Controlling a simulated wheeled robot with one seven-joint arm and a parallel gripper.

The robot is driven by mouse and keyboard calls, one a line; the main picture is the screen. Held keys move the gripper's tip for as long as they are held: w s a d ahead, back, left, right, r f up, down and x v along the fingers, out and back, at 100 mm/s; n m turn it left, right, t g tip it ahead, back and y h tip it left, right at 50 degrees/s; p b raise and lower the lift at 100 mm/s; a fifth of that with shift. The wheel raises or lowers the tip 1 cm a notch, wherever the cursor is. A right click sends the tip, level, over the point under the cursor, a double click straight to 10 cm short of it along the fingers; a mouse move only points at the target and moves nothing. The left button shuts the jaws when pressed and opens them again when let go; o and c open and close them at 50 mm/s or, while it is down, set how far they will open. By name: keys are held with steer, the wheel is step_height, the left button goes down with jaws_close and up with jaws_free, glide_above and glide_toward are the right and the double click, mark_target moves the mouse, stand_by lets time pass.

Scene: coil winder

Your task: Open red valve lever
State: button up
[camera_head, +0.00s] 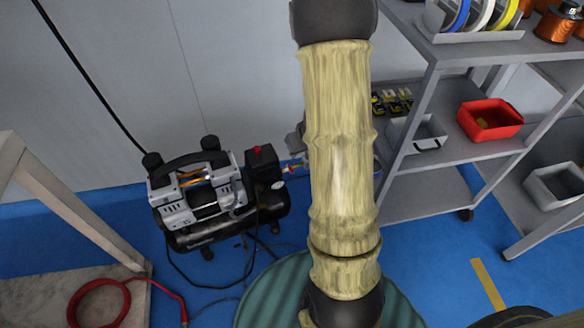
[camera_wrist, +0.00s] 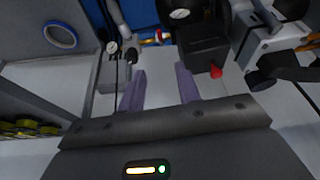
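The air compressor (camera_head: 205,195) stands on the blue floor against the wall, left of my arm in the head view. Its black switch box (camera_head: 262,165) has a red knob on top; the box (camera_wrist: 204,45) and red knob (camera_wrist: 216,71) also show in the wrist view. Small brass, red and blue fittings (camera_head: 293,168) lie right of the box; a small red piece among them may be the valve lever. These fittings (camera_wrist: 152,40) appear beyond my fingers in the wrist view. My gripper (camera_wrist: 160,70) is open and empty, its two purple fingers apart. My arm largely hides it in the head view.
A grey shelf unit (camera_head: 432,165) stands right of my arm, with a red bin (camera_head: 489,119) and a grey bin (camera_head: 418,132). A red hose (camera_head: 97,284) and dark cables lie near the compressor.

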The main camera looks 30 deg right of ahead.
mark_target(291, 169)
steer(key=shift+f, duration=0.1)
steer(key=b+x, duration=1.2)
steer(key=x, duration=0.5)
steer(key=shift+f, duration=0.15)
steer(key=shift+c, duration=0.4)
jaws_close()
